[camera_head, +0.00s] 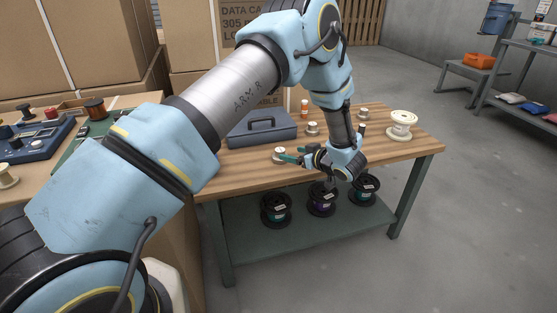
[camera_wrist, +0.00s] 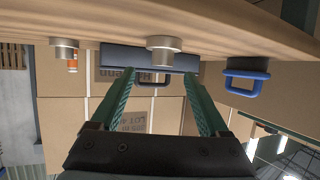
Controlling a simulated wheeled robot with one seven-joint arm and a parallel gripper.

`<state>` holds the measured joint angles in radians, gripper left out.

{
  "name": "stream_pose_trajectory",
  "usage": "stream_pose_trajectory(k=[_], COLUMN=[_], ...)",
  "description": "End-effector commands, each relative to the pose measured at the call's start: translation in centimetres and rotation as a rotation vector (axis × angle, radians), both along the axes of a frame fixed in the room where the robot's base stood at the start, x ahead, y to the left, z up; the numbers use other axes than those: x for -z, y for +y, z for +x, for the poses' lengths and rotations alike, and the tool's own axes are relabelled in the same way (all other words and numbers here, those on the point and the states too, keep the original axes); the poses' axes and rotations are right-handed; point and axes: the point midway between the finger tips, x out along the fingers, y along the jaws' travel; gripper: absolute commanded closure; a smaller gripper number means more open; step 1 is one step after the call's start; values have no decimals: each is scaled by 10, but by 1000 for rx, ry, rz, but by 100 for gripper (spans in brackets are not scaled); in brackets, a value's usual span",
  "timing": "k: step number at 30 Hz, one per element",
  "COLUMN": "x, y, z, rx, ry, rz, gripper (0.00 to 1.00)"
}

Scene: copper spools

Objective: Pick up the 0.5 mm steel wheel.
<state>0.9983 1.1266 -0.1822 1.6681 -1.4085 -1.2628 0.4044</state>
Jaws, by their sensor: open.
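Small pale spools stand on the wooden table (camera_head: 385,148); I cannot read any size label on them. One spool (camera_head: 279,155) is near the table's front edge, at the fingertips of my gripper (camera_head: 288,158). In the upside-down wrist view a spool (camera_wrist: 163,44) shows ahead, between the green fingers of my open gripper (camera_wrist: 158,72). Nothing is clearly held, and I cannot tell whether the fingers reach around the spool. Another small spool (camera_head: 312,129) stands farther back, and one more (camera_head: 362,114) is to its right.
A grey-blue toolbox (camera_head: 262,127) stands behind the near spool. An orange-and-white bottle (camera_head: 304,108) stands at the back. A large white spool (camera_head: 401,125) is at the right. Several black spools (camera_head: 276,208) sit on the lower shelf (camera_head: 290,236). Boxes rise behind.

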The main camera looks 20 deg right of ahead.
Motion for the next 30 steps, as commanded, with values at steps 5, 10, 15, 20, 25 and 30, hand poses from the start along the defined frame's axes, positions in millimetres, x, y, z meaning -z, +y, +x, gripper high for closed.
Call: stream_pose_trajectory(k=[5, 10, 15, 20, 25, 30], x=[9, 13, 19, 27, 28, 28], y=[6, 10, 19, 22, 21, 21], z=[24, 34, 55, 72, 74, 74], rx=[-1, 0, -1, 0, 2, 2], ry=[0, 1, 0, 1, 0, 1], rz=[0, 1, 2, 0, -1, -1], gripper=[21, 21, 21, 21, 21, 35])
